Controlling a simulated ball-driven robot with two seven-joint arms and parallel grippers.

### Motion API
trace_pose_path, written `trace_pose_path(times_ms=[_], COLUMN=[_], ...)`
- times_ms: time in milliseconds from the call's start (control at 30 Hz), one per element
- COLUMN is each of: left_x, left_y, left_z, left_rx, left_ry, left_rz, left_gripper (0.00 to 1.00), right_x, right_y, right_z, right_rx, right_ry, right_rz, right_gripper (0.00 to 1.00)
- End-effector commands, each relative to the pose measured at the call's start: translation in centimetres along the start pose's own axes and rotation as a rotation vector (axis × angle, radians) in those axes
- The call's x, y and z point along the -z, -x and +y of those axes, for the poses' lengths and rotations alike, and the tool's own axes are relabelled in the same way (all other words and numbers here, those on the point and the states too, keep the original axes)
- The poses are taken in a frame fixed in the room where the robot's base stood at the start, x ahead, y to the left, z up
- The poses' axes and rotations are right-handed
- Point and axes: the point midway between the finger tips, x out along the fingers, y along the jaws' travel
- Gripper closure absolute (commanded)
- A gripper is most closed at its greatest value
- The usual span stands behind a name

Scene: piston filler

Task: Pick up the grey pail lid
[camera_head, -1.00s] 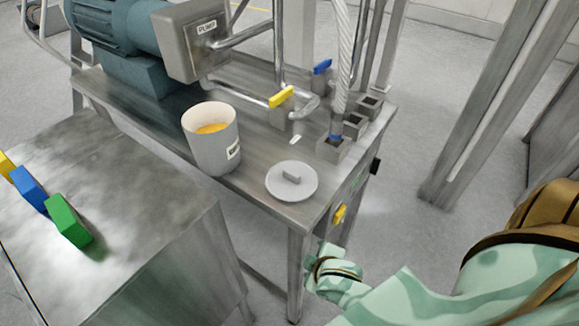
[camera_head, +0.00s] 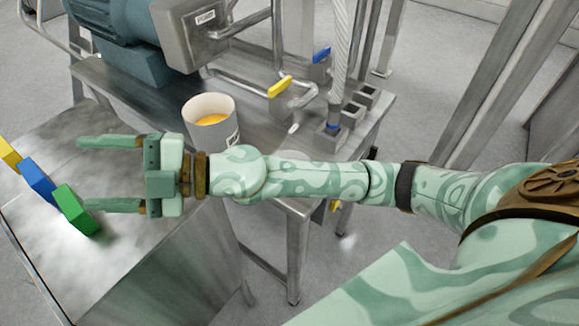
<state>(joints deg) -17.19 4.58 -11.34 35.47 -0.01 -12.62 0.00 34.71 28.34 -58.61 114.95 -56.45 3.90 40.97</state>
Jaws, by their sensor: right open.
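The grey pail lid (camera_head: 293,154) lies on the steel machine table, almost wholly hidden behind my right forearm; only a thin pale edge shows above the arm. My right gripper (camera_head: 84,174) is open and empty, with its fingers spread and pointing left. It hangs over the steel cabinet top at the left, far to the left of the lid. The grey pail (camera_head: 208,125) with orange-yellow contents stands open on the machine table, above and right of the gripper. My left gripper is not in view.
Green (camera_head: 75,209), blue (camera_head: 38,182) and yellow (camera_head: 9,153) blocks stand on the cabinet top (camera_head: 125,245), the green one close to the lower finger.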

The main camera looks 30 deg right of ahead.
Motion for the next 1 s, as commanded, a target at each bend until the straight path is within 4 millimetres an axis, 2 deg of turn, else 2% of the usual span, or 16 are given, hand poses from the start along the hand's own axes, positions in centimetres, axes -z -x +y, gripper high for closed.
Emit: trace_pose_path(times_ms=[33,67,133,167,200,267,300,333,400,500,600,667,1000], left_x=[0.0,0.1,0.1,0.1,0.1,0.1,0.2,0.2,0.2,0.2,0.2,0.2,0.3], left_y=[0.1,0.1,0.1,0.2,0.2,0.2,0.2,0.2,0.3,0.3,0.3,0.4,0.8], left_z=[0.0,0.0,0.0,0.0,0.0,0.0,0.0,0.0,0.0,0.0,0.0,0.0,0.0], left_rx=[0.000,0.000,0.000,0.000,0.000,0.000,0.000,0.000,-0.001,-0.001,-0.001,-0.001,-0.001], left_ry=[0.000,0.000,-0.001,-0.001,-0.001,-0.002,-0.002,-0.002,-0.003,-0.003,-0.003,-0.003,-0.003], left_rz=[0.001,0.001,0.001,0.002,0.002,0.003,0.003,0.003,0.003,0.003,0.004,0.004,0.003], left_gripper=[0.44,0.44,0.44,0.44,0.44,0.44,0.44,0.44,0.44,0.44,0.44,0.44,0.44], right_x=[-0.1,-0.6,-3.5,-5.2,-7.7,-11.3,-13.3,-14.5,-16.4,-17.4,-17.7,-18.0,-21.7], right_y=[0.1,0.7,3.9,5.9,8.8,13.6,16.7,19.0,23.5,28.2,30.6,31.4,33.4], right_z=[-1.9,-3.4,-5.7,-6.0,-5.7,-4.1,-2.3,-0.8,2.7,6.7,8.5,8.5,2.0], right_rx=[0.206,0.342,0.665,0.796,0.956,1.151,1.248,1.304,1.386,1.426,1.430,1.432,1.435], right_ry=[0.049,0.063,0.078,0.078,0.068,0.040,0.013,-0.010,-0.069,-0.145,-0.193,-0.208,-0.210], right_rz=[0.073,0.096,0.064,0.014,-0.079,-0.262,-0.399,-0.504,-0.734,-0.983,-1.116,-1.150,-1.153], right_gripper=[0.31,0.31,0.31,0.31,0.31,0.31,0.31,0.31,0.31,0.31,0.31,0.31,0.31])
